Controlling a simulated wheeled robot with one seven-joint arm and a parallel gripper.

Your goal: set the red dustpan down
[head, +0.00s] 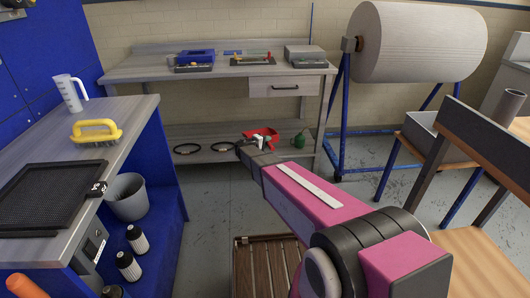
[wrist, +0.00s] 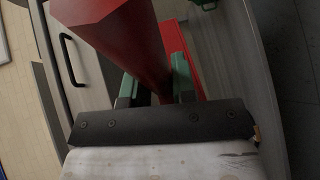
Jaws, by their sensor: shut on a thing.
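The red dustpan (head: 264,133) shows beyond the end of my arm in the head view, in front of the back bench's lower shelf (head: 215,151). In the wrist view the dustpan (wrist: 120,38) is large and dark red, running up from between the green fingers. My gripper (head: 257,143) is shut on it; the fingers also show in the wrist view (wrist: 157,88). Part of the dustpan is hidden by my gripper. I cannot tell whether the dustpan touches the shelf.
The bench's drawer (head: 284,87) is above. A wooden crate (head: 266,262) is on the floor below my arm.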

